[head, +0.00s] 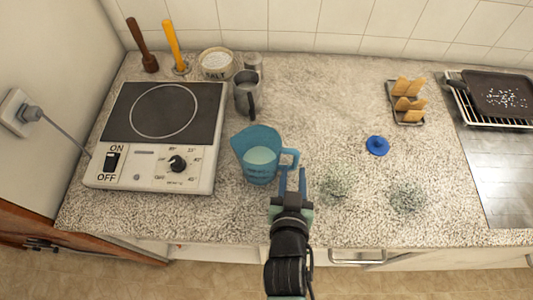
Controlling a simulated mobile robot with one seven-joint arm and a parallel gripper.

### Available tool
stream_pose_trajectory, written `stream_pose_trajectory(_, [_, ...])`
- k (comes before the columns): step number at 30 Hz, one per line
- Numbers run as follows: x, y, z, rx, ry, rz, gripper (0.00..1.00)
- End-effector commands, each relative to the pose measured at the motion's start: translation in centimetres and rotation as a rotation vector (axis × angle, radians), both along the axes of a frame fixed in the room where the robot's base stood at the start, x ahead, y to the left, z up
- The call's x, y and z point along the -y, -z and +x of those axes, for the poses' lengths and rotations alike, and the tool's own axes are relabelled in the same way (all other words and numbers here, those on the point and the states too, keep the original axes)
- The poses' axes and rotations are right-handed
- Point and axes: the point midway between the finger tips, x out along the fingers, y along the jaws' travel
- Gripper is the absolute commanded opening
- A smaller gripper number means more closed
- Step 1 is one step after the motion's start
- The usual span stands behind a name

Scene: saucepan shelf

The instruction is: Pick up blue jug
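The blue jug (256,147) stands upright on the speckled countertop, just right of the hotplate. It is translucent blue with pale contents, and its handle (293,158) points right. My gripper (292,175) reaches in from the front edge of the counter. Its two blue-grey fingers are apart, with their tips at or just below the handle in the picture. I cannot tell whether they touch the handle or straddle it. Nothing shows held between them.
A hotplate (130,170) stands left of the jug. A grey metal mug (246,95), salt bowl (216,65) and small tin (253,63) are behind. A blue lid (377,145), two clear glasses (337,185) (406,197) and a toast rack (405,108) are right.

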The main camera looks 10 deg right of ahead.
Motion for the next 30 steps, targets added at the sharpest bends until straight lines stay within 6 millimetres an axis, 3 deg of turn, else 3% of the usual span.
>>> stream_pose_trajectory(21, [2.6, 2.3, 6.1, 0.000, 0.000, -0.001, 0.33])
stream_pose_trajectory(30, [2.8, 2.5, 6.4, 0.000, 0.000, -0.001, 0.33])
